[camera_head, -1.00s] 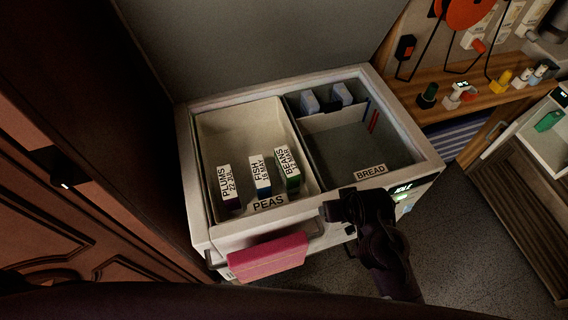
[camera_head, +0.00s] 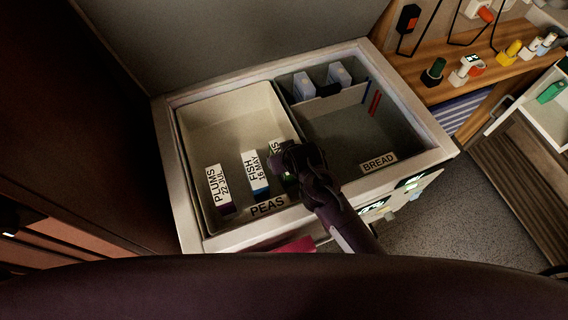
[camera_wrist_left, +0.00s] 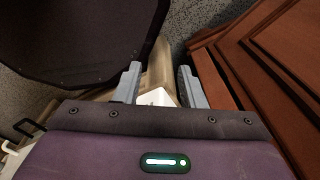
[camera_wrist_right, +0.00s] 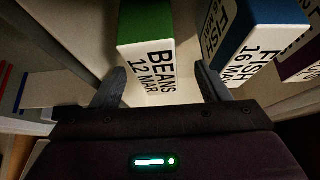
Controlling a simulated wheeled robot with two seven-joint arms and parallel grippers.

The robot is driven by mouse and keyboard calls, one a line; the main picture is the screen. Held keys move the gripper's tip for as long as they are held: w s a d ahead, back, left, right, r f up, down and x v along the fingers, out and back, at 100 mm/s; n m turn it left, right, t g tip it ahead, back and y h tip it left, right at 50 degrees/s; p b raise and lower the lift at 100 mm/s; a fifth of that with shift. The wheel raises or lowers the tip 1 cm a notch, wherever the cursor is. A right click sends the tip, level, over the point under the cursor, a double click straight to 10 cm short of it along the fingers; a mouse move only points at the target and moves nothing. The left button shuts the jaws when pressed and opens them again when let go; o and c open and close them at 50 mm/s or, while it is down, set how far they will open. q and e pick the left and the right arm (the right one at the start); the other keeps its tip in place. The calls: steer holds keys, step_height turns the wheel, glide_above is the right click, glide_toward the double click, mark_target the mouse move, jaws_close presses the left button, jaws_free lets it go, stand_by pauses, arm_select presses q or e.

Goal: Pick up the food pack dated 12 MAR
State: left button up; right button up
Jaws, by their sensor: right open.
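The green and white pack marked BEANS 12 MAR (camera_wrist_right: 150,55) stands between the open fingers of my right gripper (camera_wrist_right: 161,88) in the right wrist view. The fingers are apart, and I cannot tell whether either touches it. In the head view my right gripper (camera_head: 287,158) hides most of this pack. The blue FISH 16 MAY pack (camera_wrist_right: 250,35) stands just beside it and also shows in the head view (camera_head: 256,172). The PLUMS 22 JUL pack (camera_head: 219,190) stands further left. My left gripper (camera_wrist_left: 160,88) is open and empty, seen only in its wrist view.
The packs stand in a pale bin (camera_head: 215,120) labelled PEAS inside an open chest. The darker BREAD compartment (camera_head: 345,130) is at its right, with pale blue packs (camera_head: 340,75) behind a divider. A wooden shelf (camera_head: 465,85) with small items stands at the right.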

steer(key=x, duration=0.4)
steer(key=shift+w+d, duration=0.1)
steer(key=shift+w, duration=0.1)
arm_select(q)
steer(key=shift+w+a+r, duration=0.15)
steer(key=shift+w+r, duration=0.15)
steer(key=shift+w, duration=0.2)
arm_select(e)
steer(key=shift+w, duration=0.1)
steer(key=c, duration=1.4)
